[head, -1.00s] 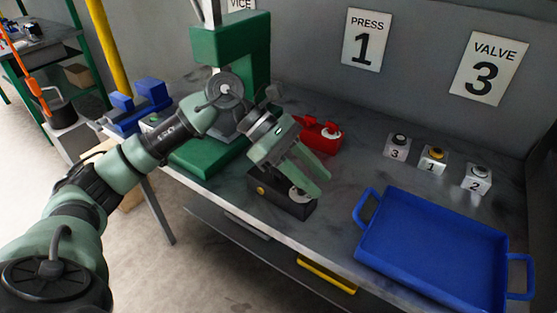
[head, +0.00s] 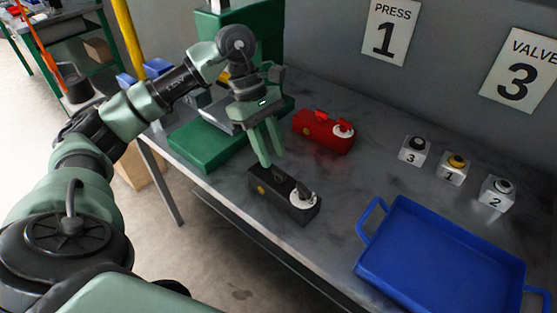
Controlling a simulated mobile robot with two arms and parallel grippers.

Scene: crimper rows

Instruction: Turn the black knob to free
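A black box (head: 278,203) sits near the front edge of the grey bench. On its right end is a white dial with a black knob (head: 306,193); the knob's pointer leans toward the upper left. A dark raised part (head: 279,174) and a yellow button (head: 261,189) are toward its left end. My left gripper (head: 272,159) points down above and behind the box's left part, apart from the knob. Its two green fingers are a little apart, with nothing seen between them. My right gripper is not in view.
A red box (head: 322,133) with a red knob stands behind the black one. A green press (head: 205,143) is at the left. A blue tray (head: 440,262) lies front right, with small numbered button blocks (head: 453,169) behind it. Bare bench lies between.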

